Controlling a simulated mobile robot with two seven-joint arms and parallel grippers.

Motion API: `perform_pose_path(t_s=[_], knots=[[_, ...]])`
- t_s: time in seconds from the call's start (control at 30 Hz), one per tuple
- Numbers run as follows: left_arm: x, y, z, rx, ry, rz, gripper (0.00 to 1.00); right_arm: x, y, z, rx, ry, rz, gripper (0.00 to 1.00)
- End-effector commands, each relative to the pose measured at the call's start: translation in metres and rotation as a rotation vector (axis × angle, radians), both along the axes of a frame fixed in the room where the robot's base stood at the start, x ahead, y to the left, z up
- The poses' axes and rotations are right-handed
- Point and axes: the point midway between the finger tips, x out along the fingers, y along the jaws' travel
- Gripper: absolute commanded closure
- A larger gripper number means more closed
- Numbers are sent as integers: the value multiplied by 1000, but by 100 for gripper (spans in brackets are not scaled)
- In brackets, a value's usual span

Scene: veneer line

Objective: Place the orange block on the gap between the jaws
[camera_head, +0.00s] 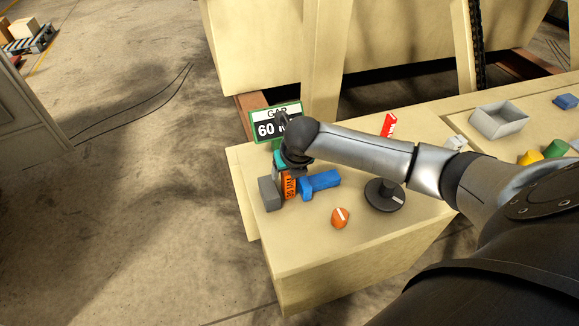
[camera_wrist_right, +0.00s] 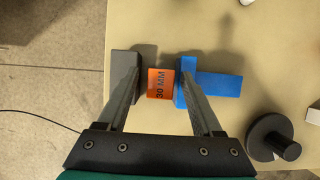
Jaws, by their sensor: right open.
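The orange block (camera_head: 289,188), marked 30 MM, stands between the grey jaw (camera_head: 269,194) and the blue jaw (camera_head: 320,183). In the right wrist view the orange block (camera_wrist_right: 160,84) lies beside the blue jaw (camera_wrist_right: 215,84), with a narrow space toward the grey jaw (camera_wrist_right: 122,66). I cannot tell whether it touches the blue jaw. My right gripper (camera_wrist_right: 160,72) is open above the jaws, its fingers on either side of the block. In the head view the right wrist partly hides the block. My left gripper is not in view.
A green-framed sign (camera_head: 277,124) reading GAP 60 stands behind the jaws. A grey tray (camera_head: 499,121) and coloured pieces lie at the right.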

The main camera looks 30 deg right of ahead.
Motion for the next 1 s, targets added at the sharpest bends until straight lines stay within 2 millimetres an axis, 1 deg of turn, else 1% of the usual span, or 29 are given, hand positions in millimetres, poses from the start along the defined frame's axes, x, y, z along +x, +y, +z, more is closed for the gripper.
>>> perform_pose_path(t_s=[0.17,0.5,0.7,0.8,1.0], knots=[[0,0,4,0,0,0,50,-5,1,16,0,-2,0,33],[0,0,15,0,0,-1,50,-30,7,74,-1,-3,1,33],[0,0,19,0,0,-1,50,-42,9,100,0,-2,0,33],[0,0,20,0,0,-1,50,-45,11,107,0,-2,-1,33],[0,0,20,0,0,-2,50,-48,11,111,1,0,-2,33]])
